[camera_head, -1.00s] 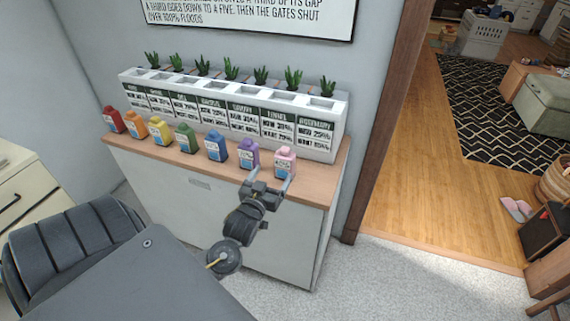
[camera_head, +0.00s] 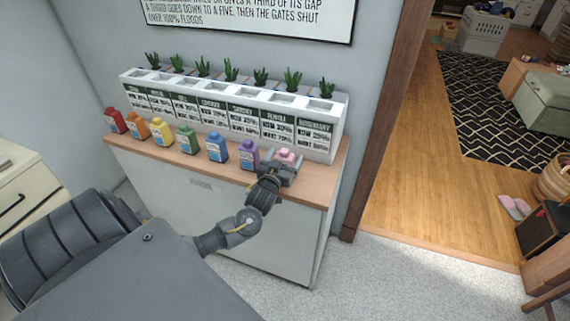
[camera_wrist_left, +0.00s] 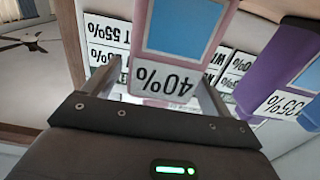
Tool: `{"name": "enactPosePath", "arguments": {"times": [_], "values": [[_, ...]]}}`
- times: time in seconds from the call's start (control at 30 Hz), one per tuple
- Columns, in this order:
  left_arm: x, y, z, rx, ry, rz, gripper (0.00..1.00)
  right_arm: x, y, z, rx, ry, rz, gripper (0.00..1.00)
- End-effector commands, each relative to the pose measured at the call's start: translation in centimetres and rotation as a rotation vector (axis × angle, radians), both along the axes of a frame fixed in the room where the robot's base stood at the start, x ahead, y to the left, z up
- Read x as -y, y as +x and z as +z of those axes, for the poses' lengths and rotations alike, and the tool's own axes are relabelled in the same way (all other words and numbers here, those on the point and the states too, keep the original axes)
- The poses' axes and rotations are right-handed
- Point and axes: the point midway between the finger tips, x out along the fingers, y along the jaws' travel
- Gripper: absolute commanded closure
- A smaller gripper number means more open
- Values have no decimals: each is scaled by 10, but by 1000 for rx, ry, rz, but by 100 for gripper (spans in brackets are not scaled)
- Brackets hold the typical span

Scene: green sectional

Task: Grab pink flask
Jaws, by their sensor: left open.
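The pink flask (camera_head: 285,156) stands at the right end of a row of coloured flasks on the cabinet top; in the head view my gripper hides all but its upper part. In the left wrist view the pink flask (camera_wrist_left: 182,50) appears upside down, with a blue panel and a "40%" label. My left gripper (camera_head: 284,166) is open at the flask. The wrist view shows its two fingers (camera_wrist_left: 168,85) on either side of the label; I cannot tell whether they touch the flask. My right gripper is not in view.
The purple flask (camera_head: 249,154) stands close to the left of the pink one. Behind the row is a white planter (camera_head: 318,128) with several labelled compartments and plants. The wooden cabinet top (camera_head: 320,187) ends just right of the pink flask. Open floor lies to the right.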

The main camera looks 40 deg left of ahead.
Motion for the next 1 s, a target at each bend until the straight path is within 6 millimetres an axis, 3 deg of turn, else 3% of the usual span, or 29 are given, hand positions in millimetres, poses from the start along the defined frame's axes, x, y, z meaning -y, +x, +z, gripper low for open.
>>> {"name": "enactPosePath", "arguments": {"times": [0.27, 0.7, 1.0], "values": [[-1, 4, -1, 0, 0, -1, 15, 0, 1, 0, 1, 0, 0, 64], [-1, 3, 0, 1, 0, -1, 69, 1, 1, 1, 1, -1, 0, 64], [-1, 4, 3, 3, 0, -1, 69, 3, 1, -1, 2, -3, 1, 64]]}}
